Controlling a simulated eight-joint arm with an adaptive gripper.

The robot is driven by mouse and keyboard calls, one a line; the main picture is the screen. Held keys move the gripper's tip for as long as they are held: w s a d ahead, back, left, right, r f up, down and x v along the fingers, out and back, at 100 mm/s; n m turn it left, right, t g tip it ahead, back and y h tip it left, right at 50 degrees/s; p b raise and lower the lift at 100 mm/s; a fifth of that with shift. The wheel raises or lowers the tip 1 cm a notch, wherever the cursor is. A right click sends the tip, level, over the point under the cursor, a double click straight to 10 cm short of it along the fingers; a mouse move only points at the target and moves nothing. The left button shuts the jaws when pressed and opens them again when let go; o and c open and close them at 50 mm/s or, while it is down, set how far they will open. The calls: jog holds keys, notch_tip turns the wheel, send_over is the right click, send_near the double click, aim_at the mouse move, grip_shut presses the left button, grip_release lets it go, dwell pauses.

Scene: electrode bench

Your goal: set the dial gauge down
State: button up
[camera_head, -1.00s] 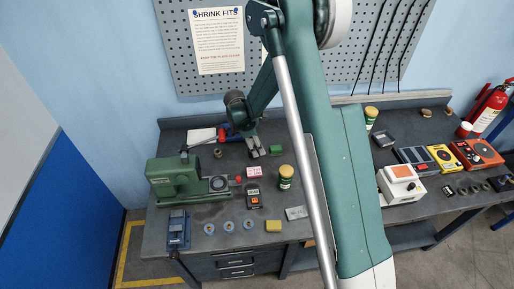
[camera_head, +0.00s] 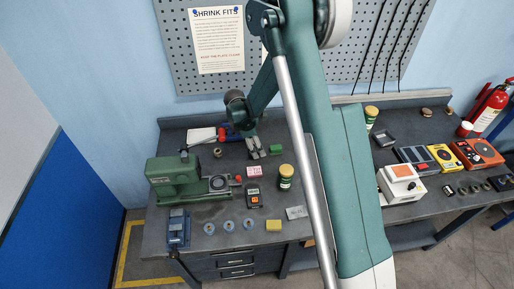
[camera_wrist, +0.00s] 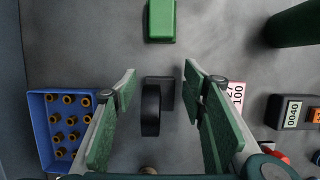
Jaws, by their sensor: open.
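The dial gauge appears to be the black round body (camera_wrist: 151,108) with a dark block behind it, seen edge-on in the wrist view. It stands on the grey bench top between my gripper's two green-padded fingers. My gripper (camera_wrist: 160,105) is open, with a visible gap between each finger and the gauge. In the head view my gripper (camera_head: 254,148) is low over the back of the bench, and the gauge cannot be made out there.
A green block (camera_wrist: 161,20) lies beyond the fingertips. A blue tray (camera_wrist: 34,104) with orange-brown pegs is on the left. A pink block (camera_wrist: 237,92) and a dark counter box (camera_wrist: 291,112) are on the right. A yellow-lidded jar (camera_head: 286,177) and a green machine (camera_head: 172,178) stand nearby.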

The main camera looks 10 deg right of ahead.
jog(key=shift+r, duration=0.15)
jog(key=v, duration=1.2)
jog(key=shift+b, duration=0.45)
